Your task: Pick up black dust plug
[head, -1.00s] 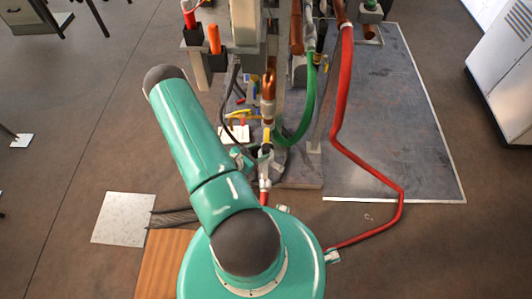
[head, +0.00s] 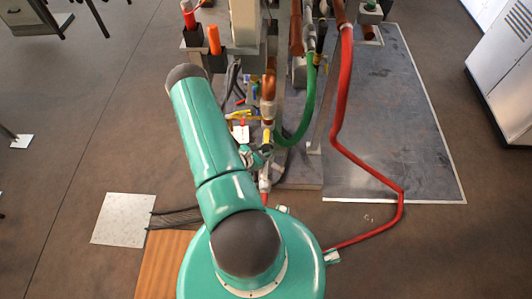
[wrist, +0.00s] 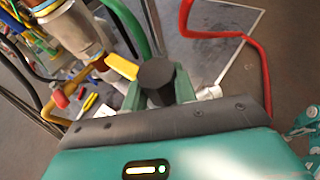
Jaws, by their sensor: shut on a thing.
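The black dust plug (wrist: 157,74) is a dark, round-topped cylinder in the wrist view, between the two green fingers of my gripper (wrist: 158,90). The fingers are shut on its sides, and its top faces the camera. In the head view, part of my gripper (head: 256,156) shows beside my arm, in front of the pipework. The plug is too small or hidden to make out there.
A yellow-handled valve (wrist: 121,66) on a metal pipe is close to the gripper's left. A green hose (head: 297,133) and a red pipe (head: 345,100) run nearby. A grey floor plate (head: 400,140) at the right is mostly clear.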

